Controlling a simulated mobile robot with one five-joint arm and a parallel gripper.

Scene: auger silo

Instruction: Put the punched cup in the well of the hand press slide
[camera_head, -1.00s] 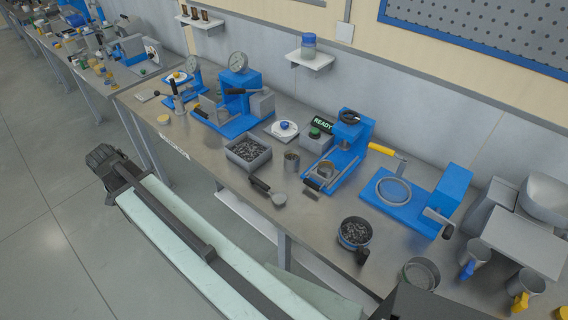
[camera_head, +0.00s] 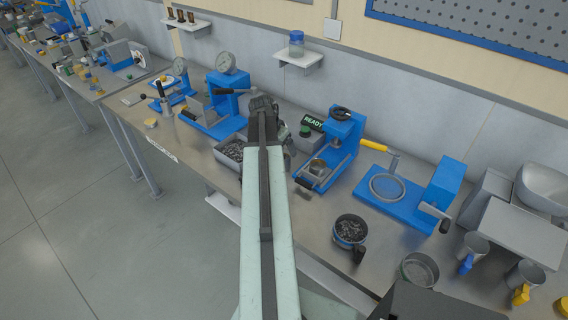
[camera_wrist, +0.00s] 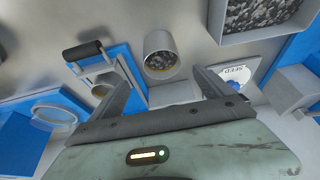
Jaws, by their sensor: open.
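The punched cup (camera_wrist: 160,56), a small round metal cup with a dark speckled inside, stands upright just beyond my open fingers in the wrist view. My gripper (camera_wrist: 160,76) is open, one finger to each side of the cup's line, with nothing held. In the head view my arm hides the cup and my fingers. The blue hand press (camera_head: 338,143) stands right of my arm, with its slide (camera_head: 313,174) toward the front edge. The round well (camera_head: 317,165) is in the slide. In the wrist view the slide's dark handle (camera_wrist: 82,50) shows left of the cup.
A tray of dark pieces (camera_wrist: 262,16) lies close to the cup, upper right in the wrist view. A pot of dark pieces (camera_head: 350,230) and a blue sieve stand (camera_head: 388,187) are farther right.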

